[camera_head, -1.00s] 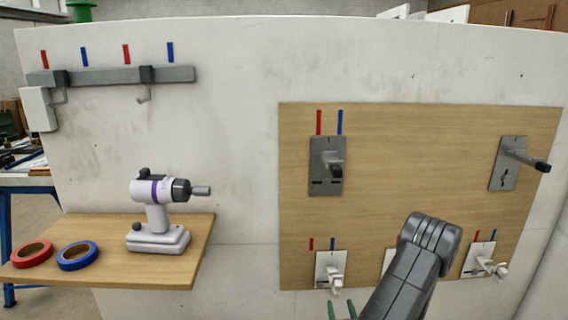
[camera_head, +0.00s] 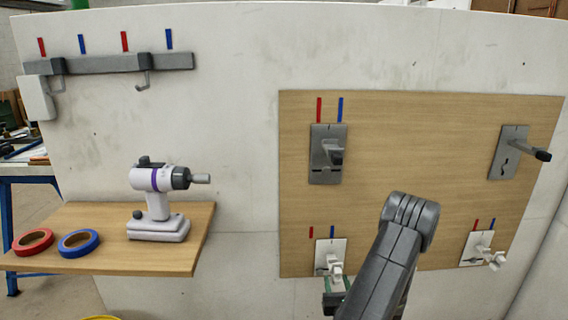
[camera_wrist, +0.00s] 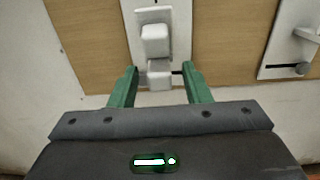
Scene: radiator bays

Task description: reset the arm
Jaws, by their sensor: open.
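My gripper (camera_head: 335,282) is low in the head view, its green fingers just below the lower left white fixture (camera_head: 326,247) on the wooden board. In the wrist view my gripper (camera_wrist: 160,72) is open, with one finger on each side of the fixture's lower white block (camera_wrist: 159,74). Nothing is clamped between the fingers. I cannot tell whether they touch the fixture. My dark grey arm crosses the lower part of the wooden board (camera_head: 440,125).
Grey fixtures sit at the board's upper left (camera_head: 325,165) and upper right (camera_head: 505,160); a white one (camera_head: 474,245) is lower right. Left, a wooden shelf (camera_head: 120,258) holds a drill (camera_head: 155,205) and red (camera_head: 33,243) and blue (camera_head: 78,243) tape rolls. A hook rail (camera_head: 110,64) is above.

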